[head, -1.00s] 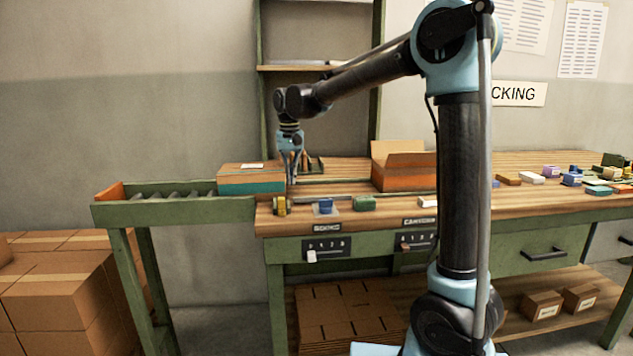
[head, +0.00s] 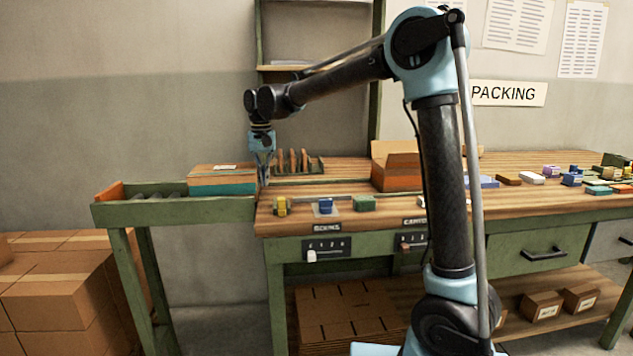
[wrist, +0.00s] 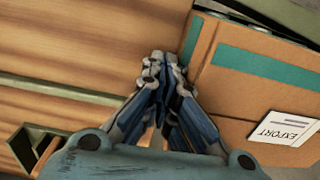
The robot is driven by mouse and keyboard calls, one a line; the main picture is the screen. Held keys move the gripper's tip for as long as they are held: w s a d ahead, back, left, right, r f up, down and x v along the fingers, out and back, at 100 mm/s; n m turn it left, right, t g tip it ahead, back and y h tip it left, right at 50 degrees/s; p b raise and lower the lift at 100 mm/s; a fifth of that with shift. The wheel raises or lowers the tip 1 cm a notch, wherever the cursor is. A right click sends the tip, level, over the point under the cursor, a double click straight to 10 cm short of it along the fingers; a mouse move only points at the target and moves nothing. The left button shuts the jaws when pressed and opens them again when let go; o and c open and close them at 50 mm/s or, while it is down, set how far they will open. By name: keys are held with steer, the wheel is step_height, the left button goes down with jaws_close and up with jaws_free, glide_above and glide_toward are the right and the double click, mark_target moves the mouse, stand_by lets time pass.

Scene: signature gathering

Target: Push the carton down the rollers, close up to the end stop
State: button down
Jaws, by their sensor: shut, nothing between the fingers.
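The carton (head: 222,181), brown with a teal band and a white label on top, sits on the right part of the roller track (head: 160,210), at the bench's left end. In the wrist view the carton (wrist: 235,85) shows its label reading EXPORT. The orange end stop (head: 109,191) stands at the track's far left end, with bare rollers between it and the carton. My gripper (head: 264,183) is shut and empty, pointing down at the carton's right side. In the wrist view its fingertips (wrist: 158,62) are close beside the carton's side; I cannot tell for certain whether they touch.
An open box (head: 396,172) stands on the bench to the right of my gripper. A rack (head: 298,163) with upright wooden handles is just behind it. Small yellow, blue and green items line the front edge. Stacked cartons (head: 60,285) stand on the floor below the track.

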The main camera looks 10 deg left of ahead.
mark_target(190, 179)
steer(key=shift+s+a, duration=0.45)
steer(key=shift+a, duration=1.1)
steer(key=shift+s+a, duration=0.45)
steer(key=shift+a, duration=1.05)
steer(key=shift+s+a, duration=0.45)
steer(key=shift+a, duration=1.1)
steer(key=shift+s+a, duration=0.75)
steer(key=shift+a, duration=1.95)
steer(key=shift+s+a, duration=0.8)
steer(key=shift+a, duration=1.9)
steer(key=shift+s+a, duration=0.75)
steer(key=shift+a, duration=1.95)
steer(key=shift+d, duration=0.2)
steer(key=shift+w+d+r, duration=0.1)
steer(key=shift+w+d, duration=0.1)
steer(key=shift+d, duration=0.35)
steer(key=shift+w+d, duration=0.15)
steer(key=shift+d, duration=0.35)
step_height(190, 179, up, 12)
